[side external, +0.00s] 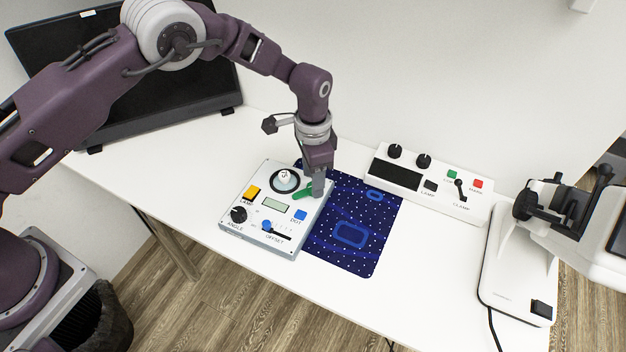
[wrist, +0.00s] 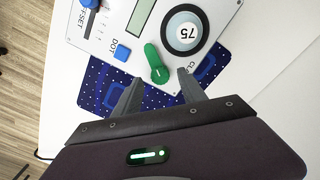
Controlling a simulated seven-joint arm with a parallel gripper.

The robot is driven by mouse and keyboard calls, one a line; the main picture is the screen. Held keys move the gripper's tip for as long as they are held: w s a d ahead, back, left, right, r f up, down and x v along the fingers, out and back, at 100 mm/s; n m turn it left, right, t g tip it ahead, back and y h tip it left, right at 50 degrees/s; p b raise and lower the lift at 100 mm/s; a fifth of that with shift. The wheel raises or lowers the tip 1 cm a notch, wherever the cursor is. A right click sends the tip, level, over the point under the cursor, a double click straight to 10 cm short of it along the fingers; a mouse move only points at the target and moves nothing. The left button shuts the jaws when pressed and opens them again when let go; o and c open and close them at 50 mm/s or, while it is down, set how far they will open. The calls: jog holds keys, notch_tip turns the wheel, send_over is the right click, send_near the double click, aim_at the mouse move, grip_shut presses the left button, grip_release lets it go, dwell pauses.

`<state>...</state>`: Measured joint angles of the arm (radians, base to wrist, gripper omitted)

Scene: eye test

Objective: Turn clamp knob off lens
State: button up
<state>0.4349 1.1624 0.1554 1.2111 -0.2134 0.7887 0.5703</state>
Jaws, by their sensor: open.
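The green clamp knob (side external: 303,193) is on the top right of a light grey panel box (side external: 262,250). In the wrist view the knob (wrist: 156,64) is a round hub with a long handle, its "CL…" label partly hidden. The handle lies close beside the dark ring around the lens (wrist: 185,32), a white disc marked "75"; I cannot tell if they overlap. The lens (side external: 285,180) also shows in the side view. My gripper (side external: 318,192) is low at the knob. In the wrist view my gripper's fingertips (wrist: 158,82) are apart, either side of the knob's hub, holding nothing.
The panel also bears a yellow lamp button (side external: 252,192), black angle knob (side external: 238,214), blue offset slider (side external: 267,225) and blue dot button (side external: 299,215). A dotted blue mat (side external: 372,255) lies right. Behind is a white control box (side external: 440,199); a white device (side external: 515,270) stands far right.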

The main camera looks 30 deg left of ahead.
jog(key=shift+f, duration=0.9)
jog(key=shift+c, duration=0.4)
grip_shut()
